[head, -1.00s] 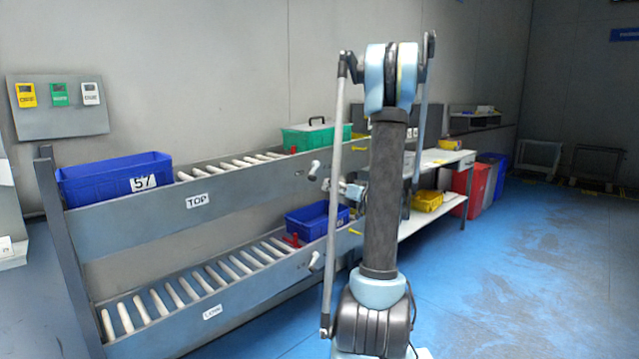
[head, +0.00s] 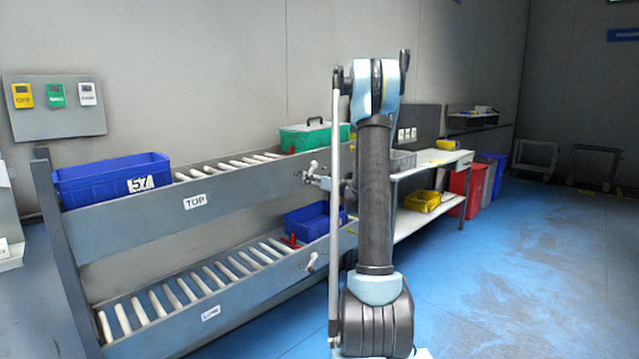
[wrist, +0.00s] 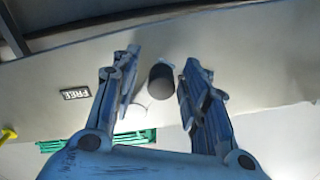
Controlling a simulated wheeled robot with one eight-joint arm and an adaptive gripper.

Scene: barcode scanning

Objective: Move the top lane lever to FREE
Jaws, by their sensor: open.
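The top lane (head: 245,189) is the upper roller rack, with a TOP label (head: 195,201) on its side. Its lever (head: 312,168) sticks out near the right end of that side. In the wrist view the lever shows as a dark, rounded knob (wrist: 161,80) on the pale panel. My gripper (wrist: 160,70) is open, one finger on each side of the knob, with gaps visible. It also shows in the head view (head: 318,180), close to the lever and partly hidden by my arm. A FREE label (wrist: 75,94), upside down, is left of the knob.
A blue bin marked 57 (head: 112,181) and a green box (head: 308,137) sit on the top lane. The lower lane (head: 190,297) holds a blue bin (head: 308,221) and has its own lever (head: 311,261). A workbench (head: 432,160) stands behind my arm.

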